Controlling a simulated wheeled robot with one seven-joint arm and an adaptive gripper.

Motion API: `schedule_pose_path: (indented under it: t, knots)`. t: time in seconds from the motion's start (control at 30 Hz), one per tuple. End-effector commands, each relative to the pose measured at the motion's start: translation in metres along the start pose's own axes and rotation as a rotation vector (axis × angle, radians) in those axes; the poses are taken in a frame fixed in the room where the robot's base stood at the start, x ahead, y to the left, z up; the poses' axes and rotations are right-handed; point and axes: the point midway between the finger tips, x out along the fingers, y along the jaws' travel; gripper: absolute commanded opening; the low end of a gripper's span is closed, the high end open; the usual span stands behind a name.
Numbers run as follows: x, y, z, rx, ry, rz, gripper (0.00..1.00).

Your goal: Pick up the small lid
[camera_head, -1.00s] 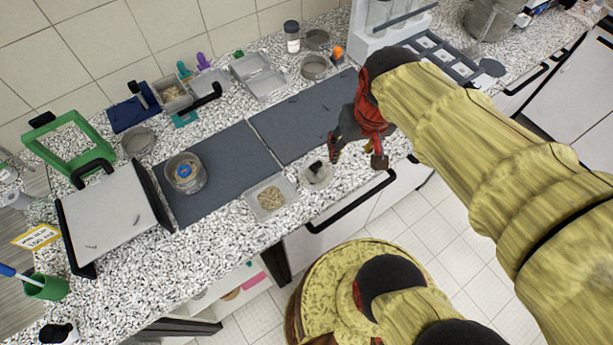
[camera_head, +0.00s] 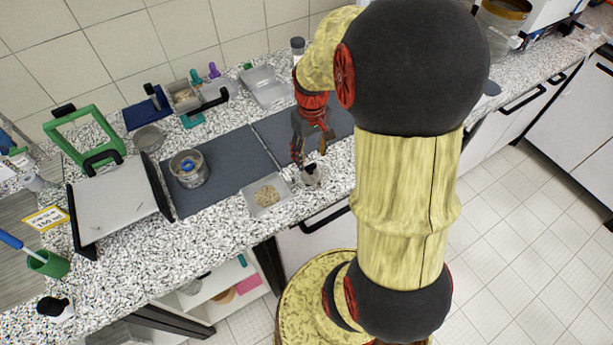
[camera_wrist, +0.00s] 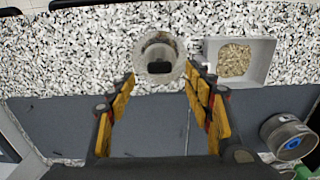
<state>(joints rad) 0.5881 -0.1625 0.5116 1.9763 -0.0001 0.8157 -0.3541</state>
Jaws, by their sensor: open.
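The small lid appears to be the round grey piece with a dark knob on top (camera_wrist: 159,60). It lies on the speckled counter in front of the dark mats, and it also shows in the head view (camera_head: 312,175), partly behind my gripper. My gripper (camera_wrist: 160,74) is open and empty, pointing down. In the wrist view its two yellow-padded fingers straddle the near side of the lid, with the lid just beyond the fingertips. In the head view my gripper (camera_head: 309,160) is close above the lid; whether it touches cannot be told.
A square tray of grains (camera_wrist: 262,62) sits beside the lid. A round metal container with a blue centre (camera_head: 188,168) stands on the left mat (camera_head: 225,180). A grey tilted board (camera_head: 118,203) and a green frame (camera_head: 85,140) are further left.

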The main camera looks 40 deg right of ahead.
Motion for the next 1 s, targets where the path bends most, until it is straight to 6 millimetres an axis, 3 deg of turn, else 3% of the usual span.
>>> schedule_pose_path:
  t: [0.57, 0.83, 1.0]
  knots:
    - [0.066, 0.000, -0.001, 0.002, -0.002, -0.001, 0.52]
    - [0.068, 0.000, -0.001, 0.002, 0.000, 0.000, 0.51]
    - [0.068, 0.000, -0.001, 0.002, 0.000, 0.000, 0.41]
